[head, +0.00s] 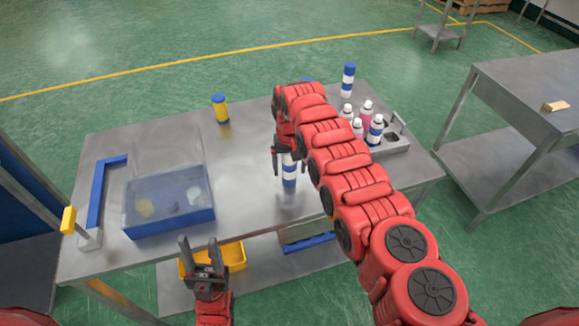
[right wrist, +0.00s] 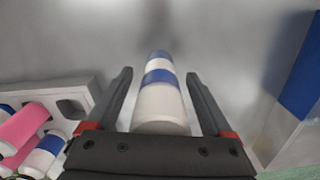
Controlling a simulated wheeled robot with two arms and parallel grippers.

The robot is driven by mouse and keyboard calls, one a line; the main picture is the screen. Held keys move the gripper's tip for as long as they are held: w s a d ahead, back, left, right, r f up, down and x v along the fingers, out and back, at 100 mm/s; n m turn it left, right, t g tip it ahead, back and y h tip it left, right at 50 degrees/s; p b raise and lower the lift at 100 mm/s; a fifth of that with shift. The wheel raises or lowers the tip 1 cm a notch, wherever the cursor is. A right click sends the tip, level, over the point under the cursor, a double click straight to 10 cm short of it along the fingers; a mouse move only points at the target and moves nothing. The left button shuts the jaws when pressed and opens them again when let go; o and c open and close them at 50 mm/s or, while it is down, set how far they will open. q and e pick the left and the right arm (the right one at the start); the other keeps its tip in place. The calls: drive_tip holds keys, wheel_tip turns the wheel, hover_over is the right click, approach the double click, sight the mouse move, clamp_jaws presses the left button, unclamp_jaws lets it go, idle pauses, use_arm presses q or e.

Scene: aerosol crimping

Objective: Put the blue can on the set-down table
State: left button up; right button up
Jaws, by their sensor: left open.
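In the right wrist view the can (right wrist: 160,95) lies between the two fingers, with a gap on each side, so the right gripper (right wrist: 160,85) is open. My left gripper (head: 200,248) is open and empty in front of the bench. A separate steel table (head: 530,85) stands to the right; I cannot tell which table is the set-down table.
A rack (head: 395,143) holds several cans, with a blue-banded can (head: 348,80) behind it. A yellow can (head: 220,108) stands at the back. A clear-walled blue box (head: 170,222) is at left. A wooden block (head: 556,105) lies on the right table, mostly bare.

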drive_tip(key=shift+r, duration=0.1)
drive_tip(key=shift+r, duration=0.45)
wheel_tip(320, 180, up, 11)
drive_tip(key=shift+f+b, duration=0.15)
drive_tip(key=shift+b, duration=1.05)
drive_tip(key=shift+s+r, duration=0.1)
drive_tip(key=shift+r, duration=0.15)
drive_tip(key=shift+r, duration=0.15)
